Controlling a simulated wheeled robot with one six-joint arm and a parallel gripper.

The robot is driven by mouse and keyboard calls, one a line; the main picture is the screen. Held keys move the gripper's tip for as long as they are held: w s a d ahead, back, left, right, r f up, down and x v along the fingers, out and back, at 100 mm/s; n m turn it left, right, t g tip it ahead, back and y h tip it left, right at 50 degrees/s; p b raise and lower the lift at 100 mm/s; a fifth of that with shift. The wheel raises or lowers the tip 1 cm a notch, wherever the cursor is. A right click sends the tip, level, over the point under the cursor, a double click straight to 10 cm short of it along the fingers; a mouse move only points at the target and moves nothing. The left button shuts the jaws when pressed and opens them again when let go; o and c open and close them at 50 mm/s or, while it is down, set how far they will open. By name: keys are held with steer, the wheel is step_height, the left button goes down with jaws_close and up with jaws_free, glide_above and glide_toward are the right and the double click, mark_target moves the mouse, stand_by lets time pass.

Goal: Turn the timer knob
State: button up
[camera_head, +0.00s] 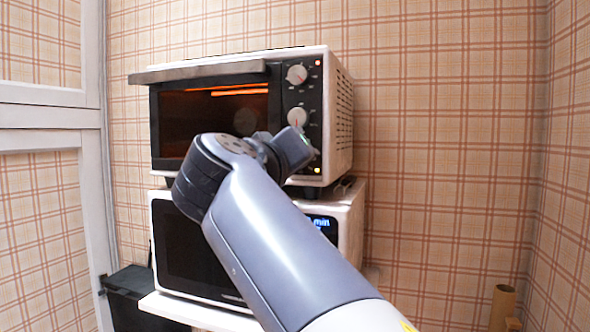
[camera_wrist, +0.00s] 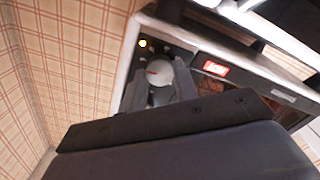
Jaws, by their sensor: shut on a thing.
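The toaster oven (camera_head: 340,105) has a black control panel with a column of pale knobs. The top knob (camera_head: 296,74) and the middle knob (camera_head: 297,117) show. The lowest part of the panel is mostly hidden behind my arm and gripper in the head view. In the wrist view, a pale round knob (camera_wrist: 159,71) with a red mark sits between the fingers of my gripper (camera_wrist: 161,86), close to a lit yellow lamp (camera_wrist: 142,43). The gripper is shut on this knob, with a finger on each side. The same lamp shows low on the panel (camera_head: 317,170) in the head view.
The oven stands on a white microwave (camera_head: 348,225) with a lit display (camera_head: 321,221). The oven's window glows orange, and its door handle (camera_head: 200,72) juts out at the top. A dark box (camera_head: 130,290) is at lower left. Plaid wall stands close on the right.

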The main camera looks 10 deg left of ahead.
steer(key=shift+f+m, duration=0.1)
steer(key=shift+m, duration=0.3)
steer(key=o, duration=1)
steer(key=shift+c, duration=0.2)
steer(key=s, duration=1)
steer(key=shift+s+a+b, duration=0.4)
steer(key=shift+a+b, duration=0.05)
